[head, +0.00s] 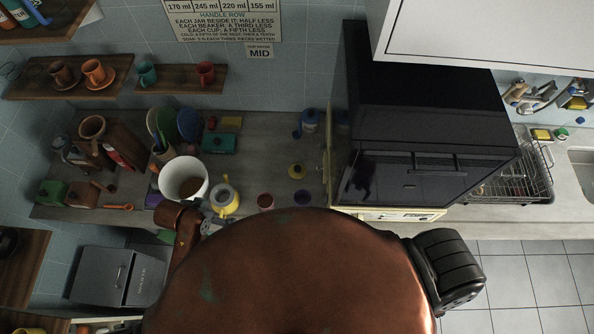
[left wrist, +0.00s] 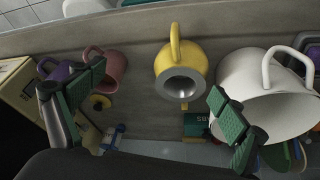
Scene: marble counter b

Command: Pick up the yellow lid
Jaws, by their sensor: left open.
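The yellow lid (head: 297,171) lies on the grey counter, behind and between the red cup (head: 265,202) and the purple cup (head: 303,197). In the left wrist view the lid (left wrist: 100,102) is a small yellow disc with a dark middle, just beside the left finger. The yellow jug (head: 225,200) stands uncovered by the counter's front; its open mouth faces the left wrist camera (left wrist: 181,84). My left gripper (left wrist: 155,108) is open and empty. In the head view it (head: 210,226) is low by the jug, partly hidden by my body. My right gripper is not seen.
A large white pot (head: 184,178) stands left of the jug. A teal box (head: 219,143) and blue-and-white bottle (head: 310,120) are farther back. A black appliance (head: 425,170) bounds the right side. Bare counter lies between the jug and the lid.

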